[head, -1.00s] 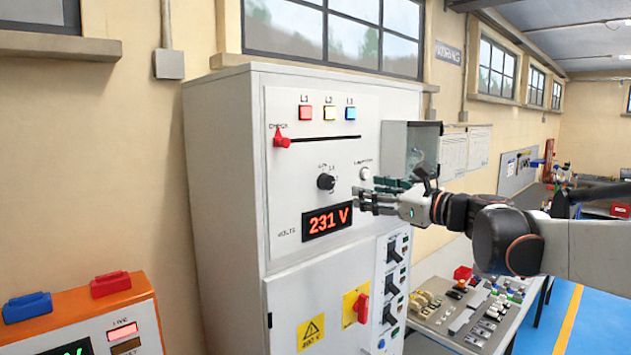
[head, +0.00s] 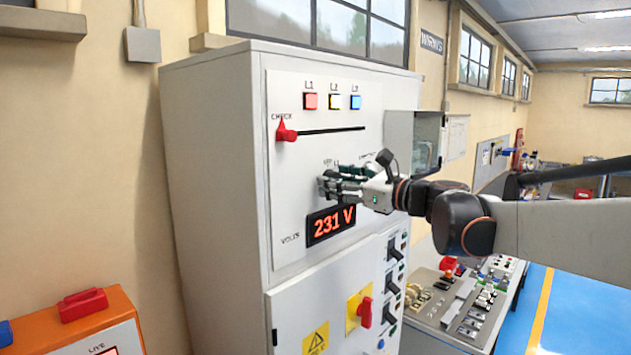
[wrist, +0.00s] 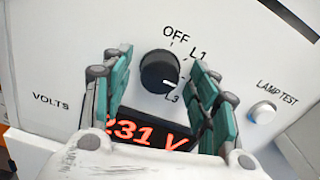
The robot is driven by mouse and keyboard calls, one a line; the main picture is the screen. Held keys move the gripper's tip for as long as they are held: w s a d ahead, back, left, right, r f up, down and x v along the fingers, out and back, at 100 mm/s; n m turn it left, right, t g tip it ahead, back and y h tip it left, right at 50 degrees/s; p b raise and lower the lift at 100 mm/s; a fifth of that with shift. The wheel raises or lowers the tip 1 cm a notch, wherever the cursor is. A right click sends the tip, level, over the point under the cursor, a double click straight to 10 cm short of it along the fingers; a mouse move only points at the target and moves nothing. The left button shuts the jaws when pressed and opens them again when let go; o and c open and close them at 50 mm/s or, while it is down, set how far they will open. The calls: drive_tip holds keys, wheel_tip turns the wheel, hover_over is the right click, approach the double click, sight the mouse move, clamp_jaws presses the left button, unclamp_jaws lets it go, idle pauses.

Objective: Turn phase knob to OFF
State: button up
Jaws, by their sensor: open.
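The phase knob (wrist: 158,72) is round and black, on the white cabinet front in the wrist view. OFF is printed above it, L1 at its upper right and L3 at its lower right. Its white mark points to the lower right, towards L3. My gripper (head: 323,185) is open, with green-padded fingers on either side of the knob in the wrist view. I cannot tell whether they touch it. In the head view my gripper hides most of the knob.
The red voltage display (head: 331,223) reads 231 V just below the gripper. A white lamp test button (wrist: 263,112) is to the right. A red CHECK slider (head: 285,132) and the L1, L2 and L3 lamps are above. An open grey box (head: 415,140) projects at the cabinet's right.

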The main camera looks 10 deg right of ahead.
drive_tip(key=c, duration=1.1)
drive_tip(key=shift+o, duration=0.2)
drive_tip(key=shift+n, duration=0.3)
drive_tip(key=shift+s+r+n+b, duration=0.1)
drive_tip(key=shift+n+b, duration=0.6)
drive_tip(key=shift+n, duration=3.6)
drive_tip(key=shift+s+r+n+b, duration=0.1)
drive_tip(key=shift+n+b, duration=0.6)
drive_tip(key=shift+n, duration=3.6)
drive_tip(key=o, duration=1.1)
drive_tip(key=shift+w+f, duration=0.15)
drive_tip(key=shift+w, duration=0.05)
drive_tip(key=shift+c, duration=0.2)
drive_tip(key=shift+s+a, duration=0.1)
